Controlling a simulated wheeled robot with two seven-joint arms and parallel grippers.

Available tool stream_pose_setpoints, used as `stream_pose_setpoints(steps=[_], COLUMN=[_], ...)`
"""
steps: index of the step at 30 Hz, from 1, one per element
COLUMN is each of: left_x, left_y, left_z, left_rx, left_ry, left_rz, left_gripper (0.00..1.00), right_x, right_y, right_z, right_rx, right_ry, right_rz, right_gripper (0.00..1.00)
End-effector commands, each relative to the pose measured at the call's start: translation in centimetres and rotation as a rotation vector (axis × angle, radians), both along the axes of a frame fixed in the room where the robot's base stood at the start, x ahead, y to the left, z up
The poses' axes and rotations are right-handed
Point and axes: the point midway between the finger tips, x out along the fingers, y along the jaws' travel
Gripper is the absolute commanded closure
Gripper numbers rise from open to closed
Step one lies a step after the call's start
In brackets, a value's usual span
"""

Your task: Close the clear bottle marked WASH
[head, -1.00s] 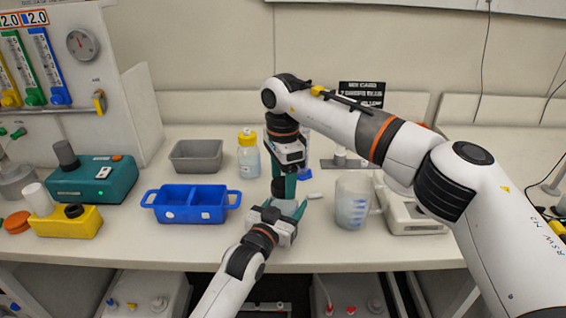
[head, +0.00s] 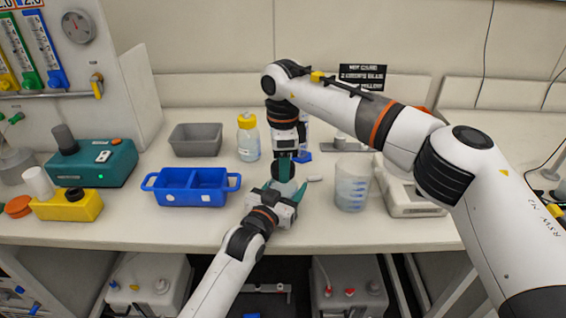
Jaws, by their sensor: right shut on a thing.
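A clear, pale vessel (head: 284,188), seemingly the bottle, stands low at the front middle of the bench. Its label cannot be read and much of it is hidden. My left gripper (head: 285,193) comes from the front, with its teal fingers on either side of the vessel and seemingly closed against it. My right gripper (head: 284,172) points straight down just above the vessel, fingers close together on something small. That thing is mostly hidden; I cannot tell whether it touches the vessel's mouth.
A yellow-capped bottle (head: 248,139), grey bin (head: 195,140) and blue two-part tray (head: 191,195) stand to the left. A clear beaker (head: 352,188) and a white device (head: 412,202) are to the right. A small white piece (head: 314,178) lies beside the grippers. A blue item (head: 303,158) is behind.

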Motion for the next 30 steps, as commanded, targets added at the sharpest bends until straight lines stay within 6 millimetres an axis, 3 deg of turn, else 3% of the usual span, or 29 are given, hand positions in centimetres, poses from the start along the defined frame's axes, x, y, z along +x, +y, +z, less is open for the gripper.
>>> stream_pose_setpoints(steps=[9,13,18,19,22,30], left_x=[-0.01,-0.01,-0.02,-0.02,-0.02,-0.01], left_y=[-0.02,-0.03,-0.04,-0.04,-0.04,-0.03], left_z=[0.03,0.03,0.03,0.03,0.03,0.02], left_rx=[0.000,0.000,0.000,0.000,0.000,0.000], left_ry=[-0.001,-0.001,-0.001,-0.001,-0.001,-0.001], left_rz=[0.000,0.000,-0.001,-0.001,-0.001,0.000], left_gripper=[1.00,1.00,1.00,1.00,1.00,1.00], right_x=[0.02,0.03,0.04,0.04,0.03,0.02], right_y=[0.00,0.00,0.01,0.01,0.01,0.01], right_z=[-0.03,-0.04,-0.03,-0.03,-0.03,0.00], right_rx=[0.000,0.000,0.000,0.000,0.000,0.000], right_ry=[-0.001,-0.001,-0.001,-0.001,-0.001,-0.001], right_rz=[-0.763,-1.002,-1.014,-1.014,-1.013,-1.011], right_gripper=[0.80,0.80,0.80,0.48,0.32,0.31])
